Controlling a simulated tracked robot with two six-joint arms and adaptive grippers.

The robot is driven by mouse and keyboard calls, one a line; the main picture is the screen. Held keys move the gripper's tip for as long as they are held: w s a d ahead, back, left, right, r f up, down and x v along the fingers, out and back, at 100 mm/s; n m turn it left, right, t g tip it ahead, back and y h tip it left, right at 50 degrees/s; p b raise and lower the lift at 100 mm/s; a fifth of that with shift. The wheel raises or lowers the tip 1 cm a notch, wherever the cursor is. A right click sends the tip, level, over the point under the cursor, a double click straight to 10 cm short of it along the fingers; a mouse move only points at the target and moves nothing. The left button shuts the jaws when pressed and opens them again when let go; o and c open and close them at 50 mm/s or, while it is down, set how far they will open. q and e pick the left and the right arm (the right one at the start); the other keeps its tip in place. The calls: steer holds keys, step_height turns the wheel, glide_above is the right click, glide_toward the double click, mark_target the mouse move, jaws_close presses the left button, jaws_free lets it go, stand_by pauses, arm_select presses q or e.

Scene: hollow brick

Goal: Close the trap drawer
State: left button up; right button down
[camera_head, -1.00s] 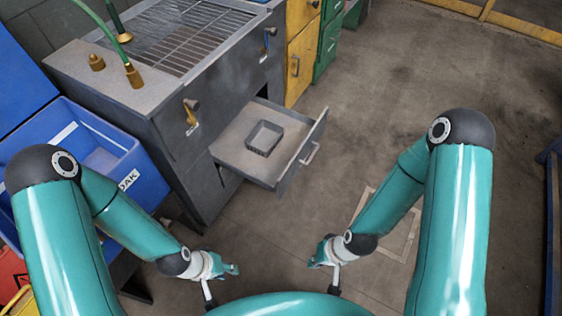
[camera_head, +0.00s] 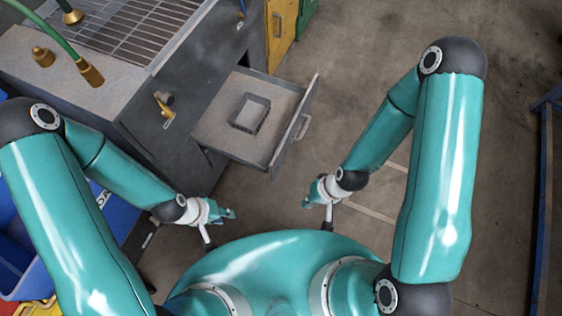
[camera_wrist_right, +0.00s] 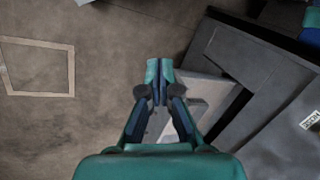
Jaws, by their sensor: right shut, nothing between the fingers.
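The trap drawer (camera_head: 213,123) stands pulled out from the front of the grey workbench, its handle (camera_head: 303,127) on the outer front. In the head view my right gripper (camera_head: 312,198) is below and to the right of the drawer, apart from the handle. My left gripper (camera_head: 229,213) is below the drawer, its fingers too small to judge. In the right wrist view my right gripper (camera_wrist_right: 160,70) is shut and empty. The drawer (camera_wrist_right: 205,92) shows behind it, partly hidden by the fingers.
The workbench (camera_head: 140,95) has a wire grate (camera_head: 130,30) and green hoses on top. Blue bins (camera_head: 110,205) stand at the left, partly behind my left arm. A blue metal frame (camera_head: 543,190) is at the right edge. The floor right of the drawer is clear.

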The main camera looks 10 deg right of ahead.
steer(key=d+f+m+g+b, duration=0.1)
steer(key=d+f+m+b, duration=0.3)
steer(key=f+m+b, duration=0.25)
steer(key=m+t+y+b, duration=0.3)
steer(key=m+t+b, duration=0.2)
steer(key=m+b, duration=1.05)
glide_toward(275, 164)
steer(key=shift+m, duration=0.3)
steer(key=x, duration=0.4)
steer(key=shift+s+f, duration=0.1)
steer(key=shift+f, duration=0.55)
steer(key=shift+w+a, duration=0.4)
steer(key=shift+a, duration=0.15)
